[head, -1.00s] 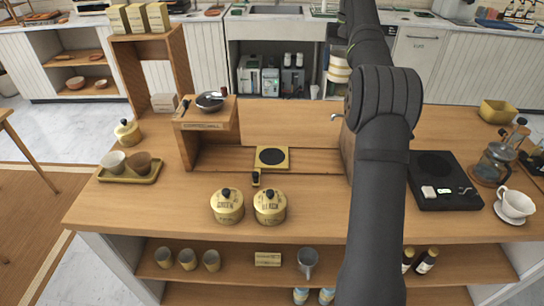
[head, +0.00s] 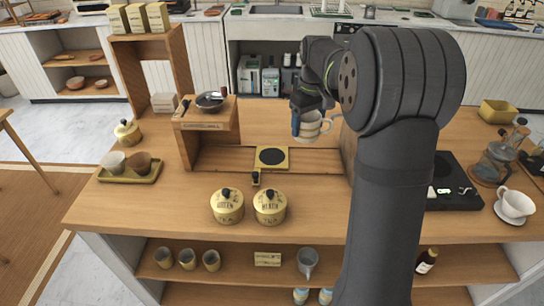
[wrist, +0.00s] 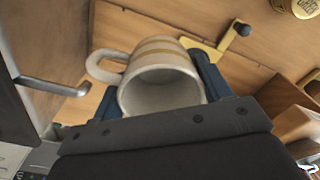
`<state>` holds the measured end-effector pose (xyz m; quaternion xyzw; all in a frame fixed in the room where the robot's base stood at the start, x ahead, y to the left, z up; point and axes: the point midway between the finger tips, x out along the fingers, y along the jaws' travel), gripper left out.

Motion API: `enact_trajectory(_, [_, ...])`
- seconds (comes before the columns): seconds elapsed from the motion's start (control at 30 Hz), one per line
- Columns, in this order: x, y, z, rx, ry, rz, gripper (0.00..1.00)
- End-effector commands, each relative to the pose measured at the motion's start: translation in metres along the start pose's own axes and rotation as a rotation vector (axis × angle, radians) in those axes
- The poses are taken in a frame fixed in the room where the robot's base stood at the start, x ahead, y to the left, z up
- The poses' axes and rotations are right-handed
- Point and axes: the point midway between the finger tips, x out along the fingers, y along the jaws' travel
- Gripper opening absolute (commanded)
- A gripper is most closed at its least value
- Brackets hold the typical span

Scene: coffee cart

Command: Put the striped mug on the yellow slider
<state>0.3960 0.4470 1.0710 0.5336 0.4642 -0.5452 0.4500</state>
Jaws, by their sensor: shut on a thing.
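The striped mug (head: 314,127), cream with tan bands, is held in the air in my gripper (head: 308,106), above the counter and up and right of the slider in the head view. In the wrist view the mug (wrist: 160,80) sits between the two blue fingers of my gripper (wrist: 155,95), its open mouth toward the camera and its handle to the left. The yellow slider (head: 284,150) is a square plate with a black disc on top and a black knob at its front. It is partly hidden behind the mug in the wrist view (wrist: 205,47).
Two yellow lidded canisters (head: 228,207) (head: 270,207) stand in front of the slider. A wooden stand (head: 213,118) with a small pan is left of it. A metal tap-like bar (wrist: 50,86) is near the mug's left side in the wrist view. The slider's top is bare.

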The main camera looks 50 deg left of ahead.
Motion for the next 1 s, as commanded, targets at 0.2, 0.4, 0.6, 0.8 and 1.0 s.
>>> enact_trajectory(0.2, [0.011,0.003,-0.006,-0.057,-0.003,-0.001,0.42])
enact_trajectory(0.4, [0.037,-0.022,-0.04,-0.06,-0.004,-0.001,0.42])
enact_trajectory(0.6, [0.063,-0.046,-0.075,-0.058,-0.003,-0.001,0.42])
enact_trajectory(0.8, [0.075,-0.057,-0.091,-0.055,-0.001,0.0,0.42])
enact_trajectory(1.0, [0.092,-0.057,-0.092,-0.053,-0.004,-0.001,0.42])
